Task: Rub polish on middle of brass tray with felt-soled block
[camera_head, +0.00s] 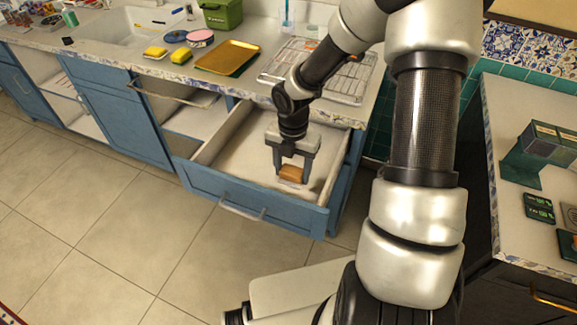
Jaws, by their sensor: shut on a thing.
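The brass tray (228,56) lies on the counter, left of the wire rack, and its middle is bare to view. My gripper (291,173) points down inside the open drawer below the counter. It is shut on a small orange-brown block (292,173), which looks like wood. The block is low in the drawer; I cannot tell whether it touches the drawer floor. Its felt sole is not visible.
The open drawer (250,190) has raised walls around my gripper. A wire rack (335,80) stands on the counter above it. My arm spans the picture's right half.

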